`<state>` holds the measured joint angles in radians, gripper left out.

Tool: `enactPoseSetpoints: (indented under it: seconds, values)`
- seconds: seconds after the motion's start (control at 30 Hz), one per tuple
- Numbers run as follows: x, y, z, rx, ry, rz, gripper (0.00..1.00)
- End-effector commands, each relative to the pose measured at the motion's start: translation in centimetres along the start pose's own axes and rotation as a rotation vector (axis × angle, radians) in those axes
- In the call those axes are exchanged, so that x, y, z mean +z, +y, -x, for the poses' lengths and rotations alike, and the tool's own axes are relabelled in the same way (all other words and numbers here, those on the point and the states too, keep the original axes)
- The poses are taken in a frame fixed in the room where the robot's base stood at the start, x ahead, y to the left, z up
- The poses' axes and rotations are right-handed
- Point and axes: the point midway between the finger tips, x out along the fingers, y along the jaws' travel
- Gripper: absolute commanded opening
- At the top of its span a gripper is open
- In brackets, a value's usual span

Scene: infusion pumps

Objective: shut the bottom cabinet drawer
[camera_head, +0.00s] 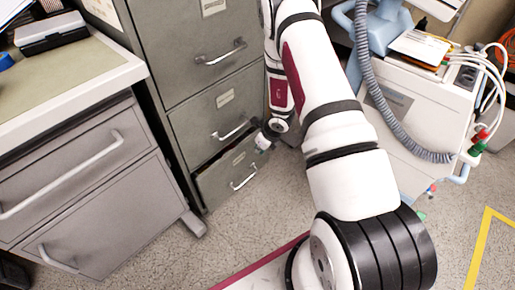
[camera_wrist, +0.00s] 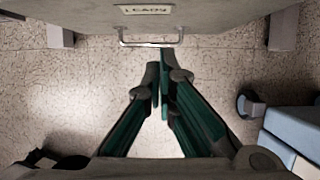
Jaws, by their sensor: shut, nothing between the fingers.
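The grey filing cabinet (camera_head: 190,70) stands in the middle left of the head view. Its bottom drawer (camera_head: 215,185) sticks out a little, with a dark gap along its top edge. The drawer's bar handle (camera_head: 243,178) is on its front. My gripper shows only in small part in the head view, beside the drawer's upper right corner. In the wrist view my gripper (camera_wrist: 159,85) is shut and empty, its fingertips just short of a bar handle (camera_wrist: 150,41) below a label on a grey drawer front. I cannot tell whether they touch the drawer.
A grey drawer unit with a pale top (camera_head: 80,90) stands left of the cabinet. A white medical cart (camera_head: 405,115) with hoses and cables stands to the right of my arm. The speckled floor (camera_head: 225,235) in front of the cabinet is partly clear.

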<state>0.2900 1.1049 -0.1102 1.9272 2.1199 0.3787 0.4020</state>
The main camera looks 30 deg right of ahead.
Motion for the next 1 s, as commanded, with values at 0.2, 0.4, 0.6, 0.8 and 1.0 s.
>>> enactPoseSetpoints:
  seconds: [0.2, 0.4, 0.6, 0.8, 1.0]
  values:
    - [-0.1, 0.1, -4.8, 0.001, 0.0, -0.001, 0.0]
    - [1.8, 0.0, -6.9, 0.0, -0.004, -0.001, 0.0]
    - [3.4, 0.1, -7.5, 0.001, -0.002, -0.001, 0.0]
    - [3.8, 0.1, -7.6, 0.001, 0.0, 0.0, 0.0]
    - [3.8, 0.1, -7.6, 0.001, 0.0, 0.0, 0.0]
